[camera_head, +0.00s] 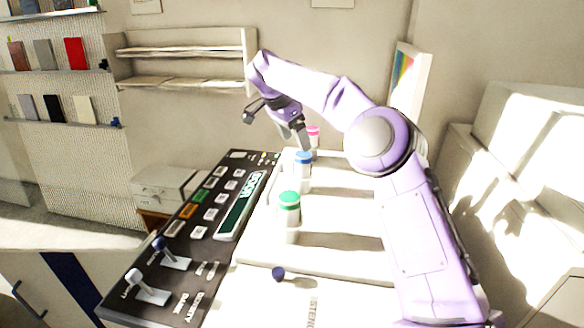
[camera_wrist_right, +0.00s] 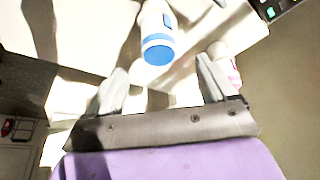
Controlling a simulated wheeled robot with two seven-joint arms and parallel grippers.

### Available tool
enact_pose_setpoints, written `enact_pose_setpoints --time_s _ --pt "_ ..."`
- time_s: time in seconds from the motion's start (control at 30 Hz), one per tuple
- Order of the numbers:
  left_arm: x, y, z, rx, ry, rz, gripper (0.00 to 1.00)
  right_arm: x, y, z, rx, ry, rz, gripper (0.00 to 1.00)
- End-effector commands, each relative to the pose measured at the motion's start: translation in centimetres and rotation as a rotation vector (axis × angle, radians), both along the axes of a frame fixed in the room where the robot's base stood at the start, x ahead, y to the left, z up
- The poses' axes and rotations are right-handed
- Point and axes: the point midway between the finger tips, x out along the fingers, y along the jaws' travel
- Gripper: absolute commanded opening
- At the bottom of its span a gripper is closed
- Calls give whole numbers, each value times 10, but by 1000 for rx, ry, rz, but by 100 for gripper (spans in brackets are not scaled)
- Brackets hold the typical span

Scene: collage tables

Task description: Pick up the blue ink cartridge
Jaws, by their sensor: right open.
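The blue ink cartridge (camera_head: 304,172) is white with a blue cap and stands upright on the white surface, between a green-capped cartridge (camera_head: 289,210) and a pink-capped one (camera_head: 314,138). In the right wrist view the blue cartridge (camera_wrist_right: 158,36) lies ahead of the fingers, its blue cap facing the camera. My right gripper (camera_head: 278,128) is open, above and behind the blue cartridge, apart from it. Its two fingers show in the wrist view (camera_wrist_right: 160,90) with nothing held between them. The pink cartridge (camera_wrist_right: 222,66) is near the right finger there. My left gripper is not in view.
A dark control panel (camera_head: 208,215) with keys, a display and levers lies left of the cartridges. A small dark blue knob (camera_head: 278,273) sits at the front of the white machine. Shelves (camera_head: 180,60) hang on the wall behind. The right part of the white surface is clear.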

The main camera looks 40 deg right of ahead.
Motion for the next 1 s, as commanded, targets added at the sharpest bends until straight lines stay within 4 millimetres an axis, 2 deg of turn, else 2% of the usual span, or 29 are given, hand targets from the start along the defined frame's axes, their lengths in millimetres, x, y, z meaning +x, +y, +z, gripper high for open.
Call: enact_pose_setpoints --time_s 0.17,0.37,0.6,0.87,0.9,0.97,1.0 --pt "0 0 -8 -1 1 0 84 -1 -10 -31 3 4 2 84" --pt "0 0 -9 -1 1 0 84 -1 -20 -53 1 2 1 84" --pt "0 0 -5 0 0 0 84 -2 -34 -91 1 2 1 84" --pt "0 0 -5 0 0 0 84 -3 -37 -98 1 0 0 84" --pt "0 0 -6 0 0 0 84 -3 -37 -98 1 0 0 78" --pt "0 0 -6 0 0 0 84 -3 -37 -98 1 0 0 58" --pt "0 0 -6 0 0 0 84 -3 -37 -98 1 0 0 45"
